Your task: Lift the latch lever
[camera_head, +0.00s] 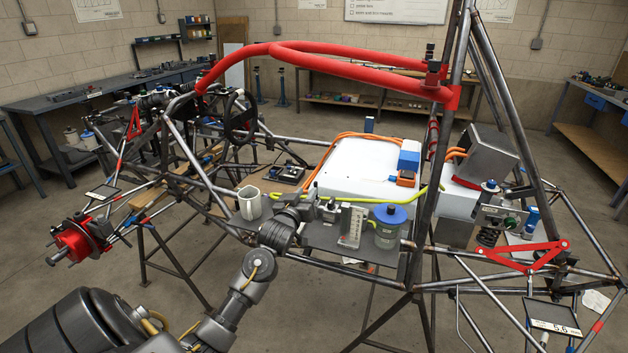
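My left arm comes in from the lower left, and its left gripper (308,210) is over the left part of a grey shelf (325,238) on the tube chassis. Small metal parts (331,207) show right at the gripper's tip. I cannot tell which of them belong to a latch, and no lever stands out clearly. The gripper's fingers are too small and too merged with these parts to show whether they are open or shut, or touching anything. My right gripper is not in view.
A white mug (249,203) stands left of the gripper. A clear gauge block (352,226) and a blue-lidded jar (389,227) stand to its right. A yellow hose (425,198) and a white box (365,168) lie behind. A red padded tube (350,61) crosses above.

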